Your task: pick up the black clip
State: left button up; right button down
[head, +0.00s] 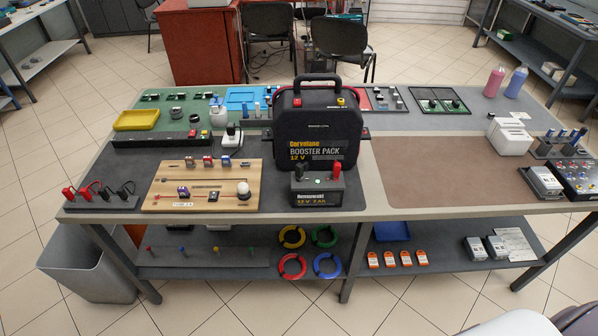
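A dark rack (100,203) stands at the left front of the table. Two red clips (69,193) stand at its left, and two small black clips (105,193) stand at its right; the farther right one (126,187) leans. They are small, so their exact shape is hard to tell. A small 12 V battery (318,190) stands in front of the black booster pack (317,125), with a red part and a dark part on its top. Neither gripper shows in the head view. A pale rounded part that may be mine shows at the bottom right edge.
A wooden board (160,187) with small parts lies right of the rack. The brown mat (430,165) at the right is mostly bare. A yellow tray (137,120) lies behind. A lower shelf (440,256) holds coloured rings and orange boxes. A grey bin (85,271) stands at the left.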

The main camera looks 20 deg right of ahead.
aim_at(299, 167)
jog(key=i+l, duration=0.1)
jog(key=l, duration=0.3)
jog(key=i+l, duration=0.1)
jog(key=l, duration=0.3)
jog(key=i+l, duration=0.1)
jog(key=l, duration=0.3)
